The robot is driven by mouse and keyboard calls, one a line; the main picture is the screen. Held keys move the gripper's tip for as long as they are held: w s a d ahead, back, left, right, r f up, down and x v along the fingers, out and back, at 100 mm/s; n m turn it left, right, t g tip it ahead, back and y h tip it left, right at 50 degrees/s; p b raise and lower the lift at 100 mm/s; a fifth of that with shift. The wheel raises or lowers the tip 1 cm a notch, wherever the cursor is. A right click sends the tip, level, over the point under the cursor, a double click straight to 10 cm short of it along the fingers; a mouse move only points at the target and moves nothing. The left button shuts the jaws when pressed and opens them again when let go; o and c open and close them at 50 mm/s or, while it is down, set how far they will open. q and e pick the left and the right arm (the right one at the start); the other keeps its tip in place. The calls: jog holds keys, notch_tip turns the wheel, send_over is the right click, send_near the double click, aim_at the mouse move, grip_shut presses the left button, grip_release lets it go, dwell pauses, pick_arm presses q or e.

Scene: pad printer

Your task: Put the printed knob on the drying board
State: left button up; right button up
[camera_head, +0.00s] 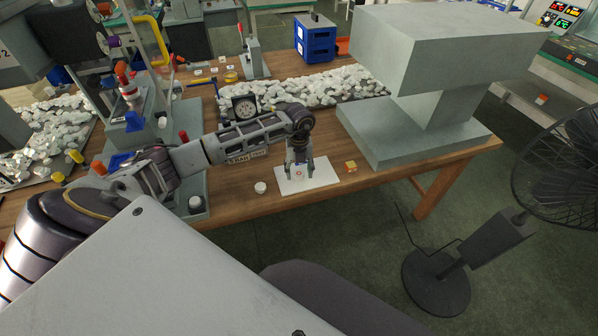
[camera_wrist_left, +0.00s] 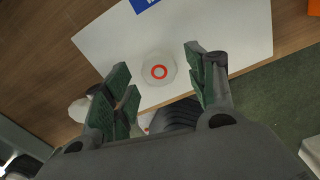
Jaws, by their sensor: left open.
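The printed knob (camera_wrist_left: 159,72), a pale round piece with a red ring on top, rests on the white drying board (camera_wrist_left: 235,40), well inside its edges. In the head view the knob (camera_head: 298,174) shows small between the fingers, and the board (camera_head: 324,180) lies near the table's front edge. My left gripper (camera_head: 298,171) points down over the board. In the wrist view its fingers (camera_wrist_left: 157,64) are spread, one on each side of the knob, with gaps between. My right gripper is not in view.
A white knob (camera_head: 260,187) stands on the table left of the board. A small orange-yellow block (camera_head: 351,166) lies to its right. A large grey machine (camera_head: 420,140) stands right of that. A gauge (camera_head: 244,107) and piles of pale pieces (camera_head: 335,87) are behind my arm.

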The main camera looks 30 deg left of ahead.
aim_at(299, 174)
pick_arm(q)
notch_tip(299, 174, up, 4)
jog(key=shift+f, duration=0.25)
notch_tip(299, 174, up, 8)
jog(key=shift+f, duration=0.15)
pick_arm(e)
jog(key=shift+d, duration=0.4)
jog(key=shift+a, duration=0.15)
